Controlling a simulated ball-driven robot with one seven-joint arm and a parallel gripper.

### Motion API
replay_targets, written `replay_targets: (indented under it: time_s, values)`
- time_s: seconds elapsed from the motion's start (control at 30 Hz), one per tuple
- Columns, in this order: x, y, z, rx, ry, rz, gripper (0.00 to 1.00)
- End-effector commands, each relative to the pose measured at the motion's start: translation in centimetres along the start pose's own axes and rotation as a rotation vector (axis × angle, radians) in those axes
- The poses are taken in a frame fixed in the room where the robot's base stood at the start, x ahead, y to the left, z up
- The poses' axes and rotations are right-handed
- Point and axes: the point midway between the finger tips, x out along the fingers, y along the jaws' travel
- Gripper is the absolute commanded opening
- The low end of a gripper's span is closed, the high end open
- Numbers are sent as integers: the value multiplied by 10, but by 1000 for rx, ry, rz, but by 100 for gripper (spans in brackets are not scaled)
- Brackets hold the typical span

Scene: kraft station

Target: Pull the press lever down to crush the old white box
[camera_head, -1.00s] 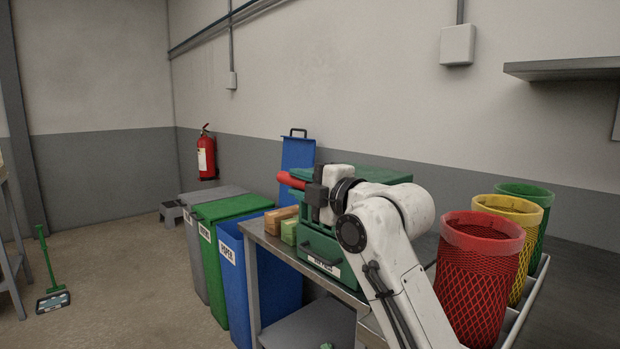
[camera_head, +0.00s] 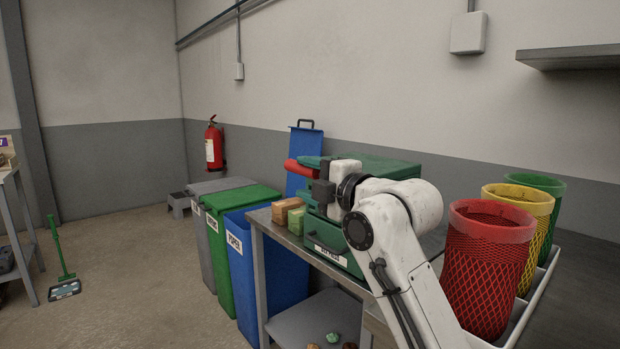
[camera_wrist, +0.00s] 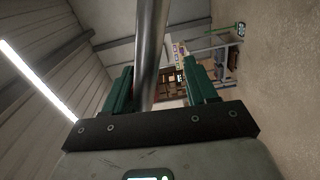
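The press is a green machine (camera_head: 385,166) on the metal bench. Its red lever handle (camera_head: 302,169) sticks out to the left at its upper front. My gripper (camera_wrist: 158,67) is at the handle. In the wrist view its two green fingers stand apart on either side of a bare metal bar (camera_wrist: 150,50), which seems to belong to the lever. A gap shows between the bar and the right finger, so the gripper is open. The old white box is not visible in any view. My arm covers part of the press front.
Small tan and green blocks (camera_head: 288,210) lie on the bench left of the press. Red (camera_head: 487,270), yellow and green mesh bins stand at the right. Grey, green and blue bins (camera_head: 245,265) stand on the floor at the left. Open floor lies further left.

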Motion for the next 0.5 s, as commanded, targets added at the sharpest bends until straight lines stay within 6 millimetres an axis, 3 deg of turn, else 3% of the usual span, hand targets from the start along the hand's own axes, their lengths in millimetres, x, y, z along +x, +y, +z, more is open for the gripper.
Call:
replay_targets:
  time_s: [0.27, 0.5]
  values:
    - [1, 0, -2, 0, 4, -3, 53]
    - [0, 30, -2, -1, 2, -1, 53]
